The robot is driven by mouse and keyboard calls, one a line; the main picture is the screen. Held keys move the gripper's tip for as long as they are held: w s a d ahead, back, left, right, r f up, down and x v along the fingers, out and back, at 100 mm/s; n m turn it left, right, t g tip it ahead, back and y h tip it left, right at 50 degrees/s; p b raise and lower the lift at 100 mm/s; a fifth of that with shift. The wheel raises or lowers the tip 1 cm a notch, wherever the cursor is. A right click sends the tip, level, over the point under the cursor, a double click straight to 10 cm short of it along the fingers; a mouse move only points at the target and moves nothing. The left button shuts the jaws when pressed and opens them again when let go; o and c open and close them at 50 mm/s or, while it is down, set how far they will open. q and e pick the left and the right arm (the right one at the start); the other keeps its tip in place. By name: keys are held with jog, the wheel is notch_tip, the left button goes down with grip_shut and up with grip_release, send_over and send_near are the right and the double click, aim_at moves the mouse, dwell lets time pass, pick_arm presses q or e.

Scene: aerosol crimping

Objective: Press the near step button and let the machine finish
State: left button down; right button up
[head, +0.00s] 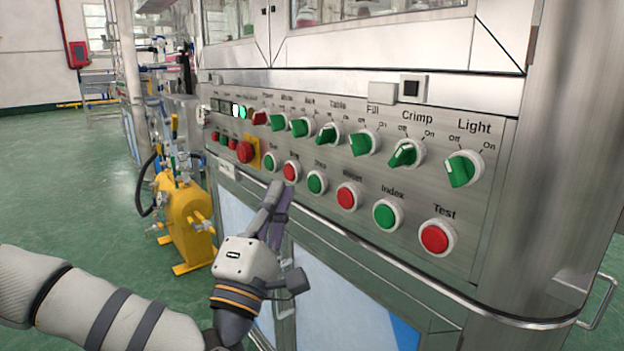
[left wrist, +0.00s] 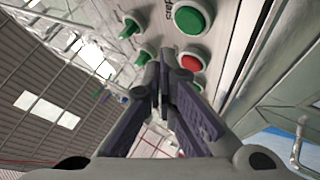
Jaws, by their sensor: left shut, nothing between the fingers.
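The step button is a green round button (head: 317,182) in the lower row of the steel control panel, between a red button (head: 291,171) and the red reset button (head: 348,197). My left gripper (head: 276,188) is shut and empty, in front of the panel just below and left of that red button. In the left wrist view its fingertips (left wrist: 162,60) are together, beside a red button (left wrist: 192,63). A green button (left wrist: 189,19) shows just above it, with a partly visible label. I cannot tell contact with the panel. My right gripper is out of view.
The panel (head: 475,225) also carries the green index button (head: 387,215), the red test button (head: 437,238) and a row of green knobs above. A red emergency button (head: 245,152) on yellow sits left. A yellow pump unit (head: 188,222) stands on the green floor.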

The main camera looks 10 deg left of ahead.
pick_arm(q)
jog(key=shift+s+a+p, duration=0.5)
jog(key=shift+s+a, duration=0.4)
jog(key=shift+s, duration=0.25)
